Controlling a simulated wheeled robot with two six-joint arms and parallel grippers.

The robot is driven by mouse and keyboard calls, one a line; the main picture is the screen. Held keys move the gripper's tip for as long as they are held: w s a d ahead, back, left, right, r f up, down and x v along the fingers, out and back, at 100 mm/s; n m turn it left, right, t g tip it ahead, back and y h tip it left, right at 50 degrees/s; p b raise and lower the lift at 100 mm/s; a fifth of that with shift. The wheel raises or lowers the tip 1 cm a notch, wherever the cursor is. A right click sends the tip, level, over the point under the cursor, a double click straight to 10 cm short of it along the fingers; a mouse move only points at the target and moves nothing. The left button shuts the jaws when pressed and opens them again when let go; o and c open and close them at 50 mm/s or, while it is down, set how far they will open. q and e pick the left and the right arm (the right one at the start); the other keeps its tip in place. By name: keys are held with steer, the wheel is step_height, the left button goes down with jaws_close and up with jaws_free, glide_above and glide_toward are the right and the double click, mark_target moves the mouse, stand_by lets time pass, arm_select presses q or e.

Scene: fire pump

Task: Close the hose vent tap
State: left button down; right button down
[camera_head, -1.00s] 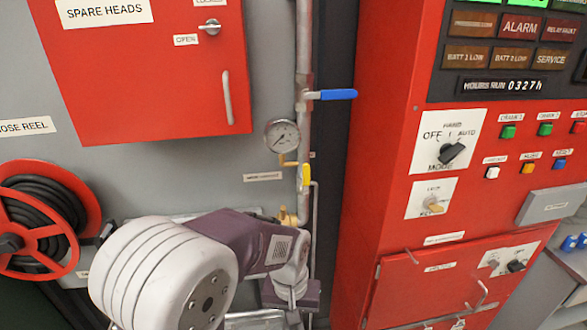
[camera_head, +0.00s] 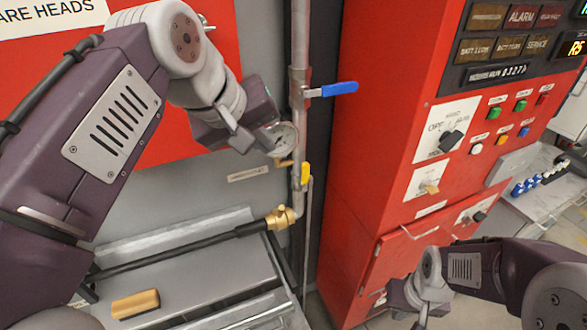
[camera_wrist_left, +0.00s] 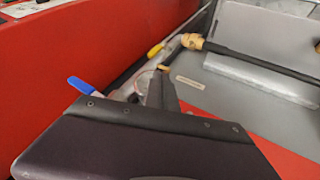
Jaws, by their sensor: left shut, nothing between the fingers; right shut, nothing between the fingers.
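A small yellow lever (camera_head: 305,174) sits on the vertical pipe, above a brass coupling (camera_head: 284,217) with a black hose. It points along the pipe. I take it as the hose vent tap, but its label is unreadable. The yellow lever (camera_wrist_left: 155,49) and brass coupling (camera_wrist_left: 192,41) also show in the left wrist view. A blue lever (camera_head: 338,89) higher up sticks out to the right. My left gripper (camera_head: 243,144) is shut and empty, up and left of the yellow lever, partly covering the gauge (camera_head: 287,139). My right gripper (camera_head: 421,312) is shut, low before the red cabinet.
The red control cabinet (camera_head: 370,150) stands right of the pipe (camera_head: 300,45). A red spare heads box (camera_head: 60,65) is behind my left arm. Below, a grey bench top (camera_head: 200,280) carries a brass-coloured block (camera_head: 135,303). The space right beside the yellow lever looks clear.

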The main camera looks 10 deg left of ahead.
arm_select(q)
steer(key=p, duration=0.5)
glide_toward(305, 178)
steer(key=a+x, duration=0.1)
steer(key=x, duration=0.5)
steer(key=shift+w+a, duration=0.1)
steer(key=shift+a, duration=0.3)
steer(key=shift+r, duration=0.1)
